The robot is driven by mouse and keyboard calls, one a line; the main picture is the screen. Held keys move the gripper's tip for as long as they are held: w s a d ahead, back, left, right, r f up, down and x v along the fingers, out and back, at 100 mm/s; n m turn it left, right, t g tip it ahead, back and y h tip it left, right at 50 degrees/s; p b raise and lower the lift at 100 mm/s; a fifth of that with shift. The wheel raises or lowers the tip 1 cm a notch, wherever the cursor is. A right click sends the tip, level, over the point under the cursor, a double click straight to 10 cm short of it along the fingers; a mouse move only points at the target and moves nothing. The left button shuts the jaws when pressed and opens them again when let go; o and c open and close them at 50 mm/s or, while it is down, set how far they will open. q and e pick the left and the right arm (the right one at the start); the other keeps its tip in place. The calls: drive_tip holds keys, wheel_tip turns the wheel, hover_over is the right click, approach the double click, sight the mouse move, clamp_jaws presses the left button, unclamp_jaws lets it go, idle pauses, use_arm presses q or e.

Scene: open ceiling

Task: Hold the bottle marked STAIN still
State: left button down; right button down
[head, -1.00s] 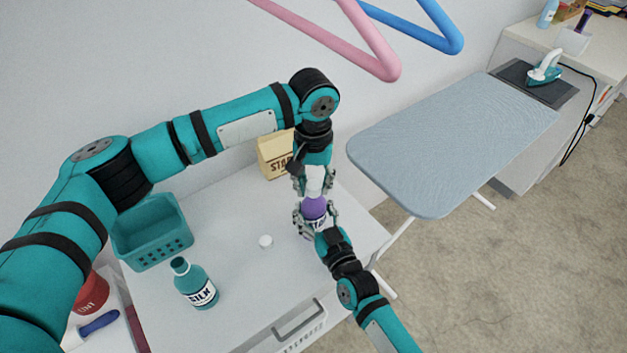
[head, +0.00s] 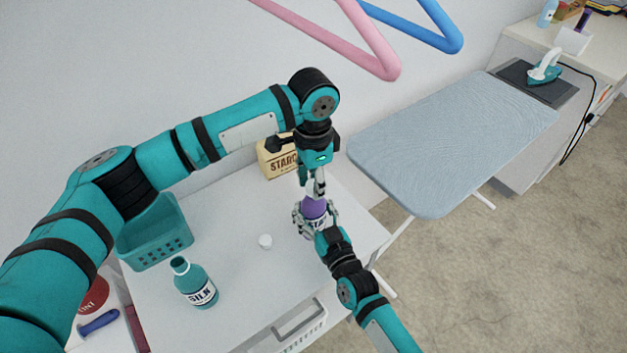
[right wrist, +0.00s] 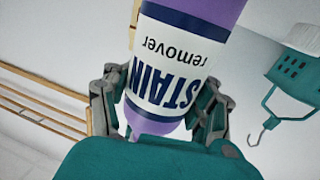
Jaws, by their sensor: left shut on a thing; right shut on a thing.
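The bottle marked STAIN (head: 314,207) is purple with a white label and stands near the right edge of the white table. My right gripper (head: 316,221) is shut around its lower body. The right wrist view shows the label of the STAIN bottle (right wrist: 170,65) between the fingers, reading "STAIN remover". My left gripper (head: 316,188) points down from above and is shut on the bottle's white top, which its fingers largely hide. I cannot tell whether that top is loose from the bottle.
A teal SILK bottle (head: 195,285), a small white cap (head: 265,241), a teal basket (head: 155,240) and a STARCH box (head: 276,158) are on the table (head: 235,270). An ironing board (head: 450,145) stands to the right. Pink (head: 345,40) and blue hangers (head: 430,30) hang above.

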use_arm(q)
drive_tip(key=c, duration=0.9)
unclamp_jaws()
use_arm(e)
drive_tip(key=shift+f, duration=0.1)
use_arm(q)
wheel_tip(320, 180, up, 8)
drive_tip(key=shift+a+f, duration=0.1)
drive_tip(key=shift+f, duration=0.15)
use_arm(e)
drive_tip(key=shift+c, duration=1.2)
unclamp_jaws()
drive_tip(key=v, duration=1.2)
drive_tip(key=shift+d, duration=0.1)
